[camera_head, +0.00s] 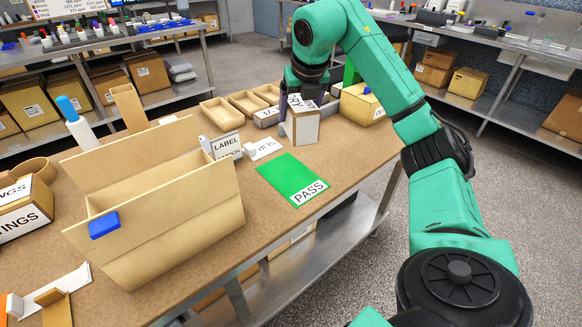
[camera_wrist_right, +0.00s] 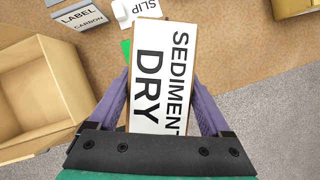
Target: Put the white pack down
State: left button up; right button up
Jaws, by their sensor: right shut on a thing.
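The white pack (camera_head: 305,127), a box with brown sides, is upright behind the green PASS mat (camera_head: 288,174) in the head view. In the right wrist view the white pack (camera_wrist_right: 160,62) shows its face, lettered "SEDIMENT DRY". My right gripper (camera_head: 304,99) is shut on it from above, with purple fingers on both sides. I cannot tell whether the pack's base touches the table. The pack hides most of the mat in the right wrist view. My left gripper is not in view.
A large open tan box (camera_head: 160,226) with a blue clip stands left of the mat. A LABEL CARBON block (camera_head: 226,146) and a SLIP holder (camera_head: 264,148) stand just left of the pack. Shallow trays (camera_head: 221,112) line the far edge. The mat is bare.

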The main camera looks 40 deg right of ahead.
aim_at(302, 135)
jog(key=f, duration=0.1)
jog(key=s+f, duration=0.1)
jog(key=f, duration=0.1)
jog(key=s+f, duration=0.1)
jog(key=f, duration=0.1)
jog(key=shift+a+f+b, duration=0.25)
jog(key=shift+a+b, duration=0.15)
jog(key=f, duration=1)
jog(key=shift+w+d+f, duration=0.15)
jog(key=shift+w+f, duration=0.2)
jog(key=shift+w, duration=0.05)
jog(key=shift+f, duration=0.15)
jog(key=o, duration=1.5)
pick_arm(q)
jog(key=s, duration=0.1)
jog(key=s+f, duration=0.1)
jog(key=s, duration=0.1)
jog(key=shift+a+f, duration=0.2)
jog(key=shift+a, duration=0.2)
